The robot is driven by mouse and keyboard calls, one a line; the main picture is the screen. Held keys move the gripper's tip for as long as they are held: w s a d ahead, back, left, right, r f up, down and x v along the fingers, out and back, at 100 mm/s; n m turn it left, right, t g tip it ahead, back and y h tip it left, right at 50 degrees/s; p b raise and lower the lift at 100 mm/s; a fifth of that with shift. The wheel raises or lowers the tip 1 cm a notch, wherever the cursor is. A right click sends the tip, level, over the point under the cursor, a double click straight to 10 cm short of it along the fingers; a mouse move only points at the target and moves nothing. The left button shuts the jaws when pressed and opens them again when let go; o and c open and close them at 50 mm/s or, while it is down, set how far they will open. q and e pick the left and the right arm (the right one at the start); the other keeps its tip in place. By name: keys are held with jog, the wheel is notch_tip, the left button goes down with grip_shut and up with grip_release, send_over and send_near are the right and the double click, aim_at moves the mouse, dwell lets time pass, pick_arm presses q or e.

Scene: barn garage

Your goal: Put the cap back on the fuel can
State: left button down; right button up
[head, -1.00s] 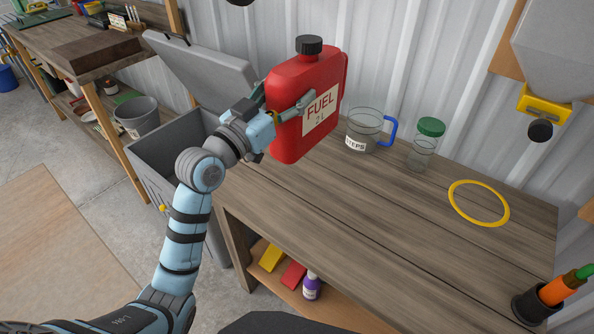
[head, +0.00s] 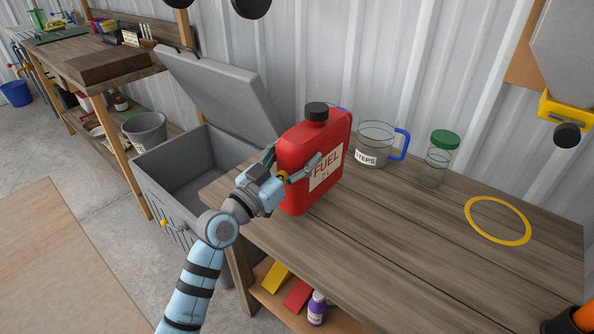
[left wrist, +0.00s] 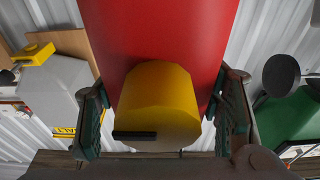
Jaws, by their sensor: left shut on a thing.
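The red fuel can (head: 312,158) is upright over the left end of the workbench, its label facing the front. In the left wrist view the red can (left wrist: 160,35) fills the middle between my fingers. A yellow block with a black bar (left wrist: 158,108) is in front of it there. My right gripper is not in view.
A clear jug with a blue handle (head: 372,152) and a green-lidded jar (head: 437,165) stand right of the can. A yellow ring (head: 470,215) lies on the bench (head: 400,240). An open grey bin (head: 150,180) is left of the bench. The bench's middle is clear.

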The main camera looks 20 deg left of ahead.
pick_arm(q)
notch_tip(320, 180, down, 4)
jog(key=shift+r+b, duration=0.25)
jog(key=shift+b, duration=0.4)
jog(key=shift+c, duration=2.4)
grip_release()
jog(key=shift+s, duration=0.1)
jog(key=v, duration=1.1)
jog(key=shift+s+a, duration=0.15)
jog(key=shift+s, duration=0.2)
jog(key=shift+f, duration=0.1)
